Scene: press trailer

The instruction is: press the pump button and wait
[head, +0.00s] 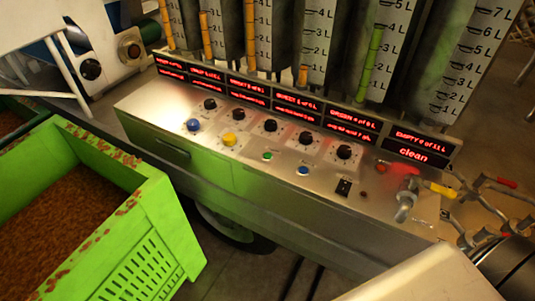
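A metal control panel (290,175) runs across the middle of the head view. A black rocker switch (343,187) and a small dark red button or lamp (364,196) sit further right. I cannot read which control is the pump button. Neither of my grippers shows clearly in this view, and nothing touches the buttons.
Red displays (296,110) line the panel's back edge below graduated tanks (460,60); the rightmost reads "EMPTY 0 of 11 L" and "clean". A metal tap (406,196) with a yellow handle stands at the panel's right end. A green crate (150,235) of brown material fills the lower left.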

